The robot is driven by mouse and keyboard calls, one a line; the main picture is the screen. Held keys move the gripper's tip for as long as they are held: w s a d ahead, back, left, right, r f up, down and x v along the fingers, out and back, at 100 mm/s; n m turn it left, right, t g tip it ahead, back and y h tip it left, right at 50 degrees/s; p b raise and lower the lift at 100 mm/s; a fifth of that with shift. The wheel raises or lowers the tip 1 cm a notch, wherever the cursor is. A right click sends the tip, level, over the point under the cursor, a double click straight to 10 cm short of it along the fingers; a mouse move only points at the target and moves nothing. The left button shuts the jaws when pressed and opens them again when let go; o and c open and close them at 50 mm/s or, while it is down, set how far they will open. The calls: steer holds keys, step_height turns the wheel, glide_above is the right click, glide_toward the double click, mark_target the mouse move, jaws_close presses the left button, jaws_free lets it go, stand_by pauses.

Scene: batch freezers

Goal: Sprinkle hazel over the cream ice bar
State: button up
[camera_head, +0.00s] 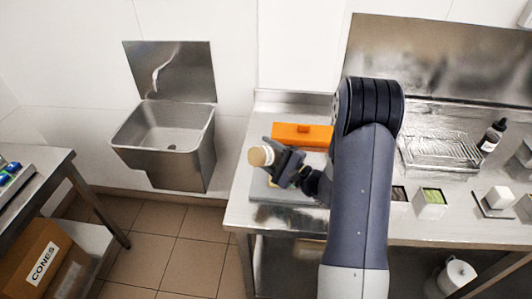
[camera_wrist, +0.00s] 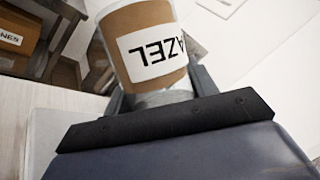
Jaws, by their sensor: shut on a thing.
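The hazel jar (camera_head: 261,156) is tan with a pale end, and it lies tilted well over in my gripper (camera_head: 281,163). In the wrist view the jar (camera_wrist: 128,25) shows a white label with the letters "AZEL" upside down. My gripper (camera_wrist: 160,97) is shut on the jar, one finger on each side, and holds it above the left part of the steel counter. A grey board (camera_head: 268,193) lies beneath my gripper. I cannot make out a cream ice bar; my arm hides part of the counter.
An orange box (camera_head: 298,134) lies behind my gripper. Right of my arm are a tub with green contents (camera_head: 431,199), a white block (camera_head: 499,196), a wire rack (camera_head: 440,152) and a dark bottle (camera_head: 493,137). A sink (camera_head: 172,130) stands left, across a floor gap.

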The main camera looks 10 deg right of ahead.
steer(key=shift+r, duration=0.5)
steer(key=shift+f+b, duration=0.55)
steer(key=shift+f, duration=0.45)
steer(key=shift+r, duration=0.15)
steer(key=n+g, duration=0.1)
steer(key=n, duration=0.3)
steer(key=shift+b, duration=0.35)
steer(key=shift+r+n+g+h+p, duration=0.35)
steer(key=shift+r+n, duration=0.2)
steer(key=shift+n, duration=0.35)
steer(key=shift+r+n+g+h+p, duration=0.2)
steer(key=shift+r+n, duration=0.15)
steer(key=shift+n, duration=0.35)
steer(key=shift+r+n+g+h+p, duration=0.1)
steer(key=shift+r+n+g+p, duration=0.2)
steer(key=shift+n, duration=0.4)
